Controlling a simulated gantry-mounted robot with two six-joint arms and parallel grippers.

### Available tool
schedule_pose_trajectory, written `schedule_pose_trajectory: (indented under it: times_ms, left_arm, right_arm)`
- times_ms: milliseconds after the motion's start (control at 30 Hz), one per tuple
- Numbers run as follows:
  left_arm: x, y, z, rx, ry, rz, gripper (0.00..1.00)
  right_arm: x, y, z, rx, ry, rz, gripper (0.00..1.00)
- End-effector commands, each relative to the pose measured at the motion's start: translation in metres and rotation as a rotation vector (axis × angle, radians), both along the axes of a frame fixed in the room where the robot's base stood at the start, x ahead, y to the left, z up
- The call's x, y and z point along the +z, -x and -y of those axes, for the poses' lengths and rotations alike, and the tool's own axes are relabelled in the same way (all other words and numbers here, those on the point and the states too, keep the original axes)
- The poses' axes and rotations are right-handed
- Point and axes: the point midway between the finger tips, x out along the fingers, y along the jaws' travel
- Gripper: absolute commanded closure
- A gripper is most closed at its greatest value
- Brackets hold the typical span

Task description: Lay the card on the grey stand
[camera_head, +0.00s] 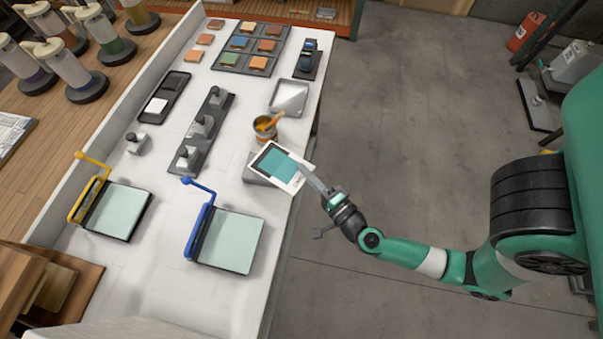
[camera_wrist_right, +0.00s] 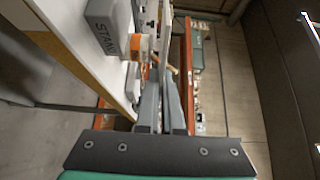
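The card (camera_head: 276,162), white with a large teal patch, is tilted at the table's right edge in the head view. It covers part of the grey stand (camera_head: 256,174) and reaches past it to the right; whether they touch is unclear. My right gripper (camera_head: 312,180) is at the card's right edge, its fingers close together and seemingly shut on it. My left gripper is not in view.
A pale square plate (camera_head: 289,97) lies farther back. A blue-handled board (camera_head: 229,242) and a yellow-handled board (camera_head: 115,212) lie in front and to the left. Open floor lies right of the table.

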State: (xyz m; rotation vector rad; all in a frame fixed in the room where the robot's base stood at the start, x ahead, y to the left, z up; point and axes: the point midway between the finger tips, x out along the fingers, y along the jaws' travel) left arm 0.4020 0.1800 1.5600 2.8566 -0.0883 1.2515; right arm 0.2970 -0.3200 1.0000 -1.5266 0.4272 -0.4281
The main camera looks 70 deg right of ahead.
Motion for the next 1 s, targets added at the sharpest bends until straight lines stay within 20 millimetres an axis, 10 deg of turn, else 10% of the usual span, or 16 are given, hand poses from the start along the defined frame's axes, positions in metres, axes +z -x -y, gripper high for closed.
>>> schedule_pose_trajectory:
  times_ms: [567, 1000]
  left_arm:
    - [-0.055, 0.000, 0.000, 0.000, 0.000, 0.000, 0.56]
    - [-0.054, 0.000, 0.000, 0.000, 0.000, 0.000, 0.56]
  right_arm:
    - [-0.063, -0.018, 0.018, 0.002, 0.002, -0.001, 1.00]
    - [-0.064, -0.018, 0.018, 0.001, 0.000, 0.000, 0.90]
